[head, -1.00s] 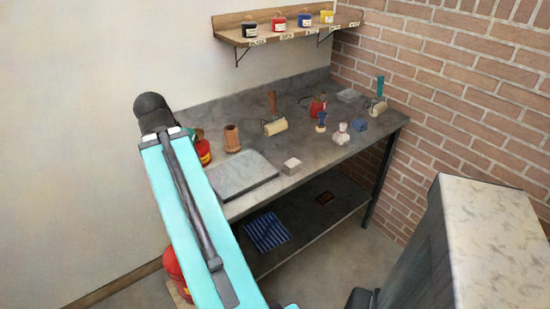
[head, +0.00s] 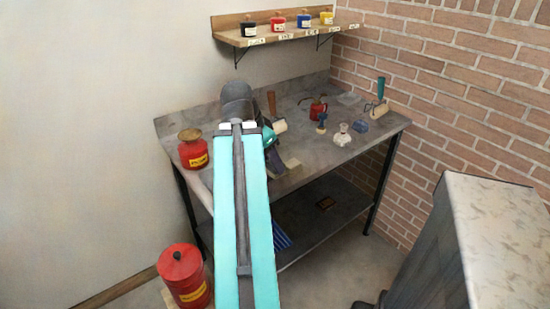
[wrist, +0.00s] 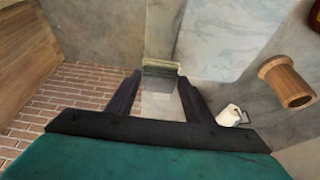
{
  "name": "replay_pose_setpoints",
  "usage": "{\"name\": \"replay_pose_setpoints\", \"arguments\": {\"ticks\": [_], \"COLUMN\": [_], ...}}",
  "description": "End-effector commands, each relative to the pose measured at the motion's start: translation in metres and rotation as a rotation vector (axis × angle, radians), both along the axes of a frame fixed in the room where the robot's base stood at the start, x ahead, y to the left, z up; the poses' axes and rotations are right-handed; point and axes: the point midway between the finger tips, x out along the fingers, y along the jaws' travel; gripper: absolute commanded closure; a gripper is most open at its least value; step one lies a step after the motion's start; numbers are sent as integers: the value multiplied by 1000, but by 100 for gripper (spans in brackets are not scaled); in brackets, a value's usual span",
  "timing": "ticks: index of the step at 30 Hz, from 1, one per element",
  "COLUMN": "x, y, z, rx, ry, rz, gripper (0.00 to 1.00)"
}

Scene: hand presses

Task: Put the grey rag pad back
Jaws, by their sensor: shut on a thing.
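My gripper (wrist: 160,77) shows in the wrist view with its two dark fingers on either side of a small pale block, which I take to be the grey rag pad (wrist: 160,72). The jaws are shut on it. In the head view the pad (head: 292,167) shows partly at the right of my arm, near the front edge of the bench (head: 315,165). My arm hides most of the gripper there. I cannot tell whether the pad touches the bench.
A brick wall closes the right side.

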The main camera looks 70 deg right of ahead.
Motion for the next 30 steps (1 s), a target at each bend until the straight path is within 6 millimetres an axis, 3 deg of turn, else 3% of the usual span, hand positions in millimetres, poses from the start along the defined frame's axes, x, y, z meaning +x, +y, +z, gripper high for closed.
{"name": "replay_pose_setpoints", "arguments": {"ticks": [16, 30], "x": [-1, 5], "y": [-3, -19], "z": [2, 3], "rx": [0, 2], "ry": [0, 1], "rz": [-8, -7], "gripper": [73, 73]}}
